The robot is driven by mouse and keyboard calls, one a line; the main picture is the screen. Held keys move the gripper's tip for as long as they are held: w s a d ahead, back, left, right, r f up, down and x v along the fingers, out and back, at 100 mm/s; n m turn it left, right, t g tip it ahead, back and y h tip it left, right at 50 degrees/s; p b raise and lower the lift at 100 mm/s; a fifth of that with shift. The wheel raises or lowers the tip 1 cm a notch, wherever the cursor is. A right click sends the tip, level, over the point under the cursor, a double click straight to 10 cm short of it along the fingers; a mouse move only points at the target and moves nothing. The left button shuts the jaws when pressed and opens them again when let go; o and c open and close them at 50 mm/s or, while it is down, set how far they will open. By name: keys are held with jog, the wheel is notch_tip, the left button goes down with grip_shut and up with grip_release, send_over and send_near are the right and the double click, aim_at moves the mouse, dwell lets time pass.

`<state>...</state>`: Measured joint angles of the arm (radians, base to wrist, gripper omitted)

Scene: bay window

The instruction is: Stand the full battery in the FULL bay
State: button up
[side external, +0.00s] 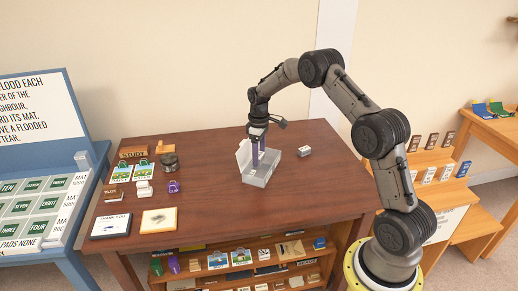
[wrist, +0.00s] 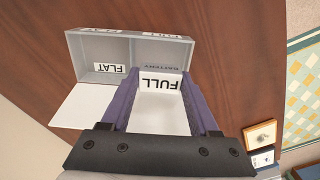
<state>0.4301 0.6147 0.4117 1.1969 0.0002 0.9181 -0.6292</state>
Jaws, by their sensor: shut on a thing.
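The pale grey two-bay holder stands on the brown table; its rim shows in the side view (side external: 262,183) and its wall in the wrist view (wrist: 78,45). The left bay in the wrist view carries a FLAT label (wrist: 109,68) and looks empty. My gripper (side external: 258,162), with purple fingers (wrist: 157,88), points down into the other bay. It is shut on a pale block marked FULL, the full battery (wrist: 160,112). The fingers hide the battery in the side view. I cannot tell whether its lower end touches the bay floor.
A small grey block (side external: 304,151) lies right of the holder. Cards, a purple item (side external: 173,186) and two framed pads (side external: 158,220) occupy the table's left side. The table's front right is clear. A shelf with small goods (side external: 240,262) is below.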

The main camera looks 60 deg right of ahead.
aim_at(259, 177)
jog(key=shift+f, duration=3.2)
jog(key=o, duration=1.1)
jog(key=shift+r, duration=0.1)
jog(key=shift+r, duration=2.4)
jog(key=o, duration=0.4)
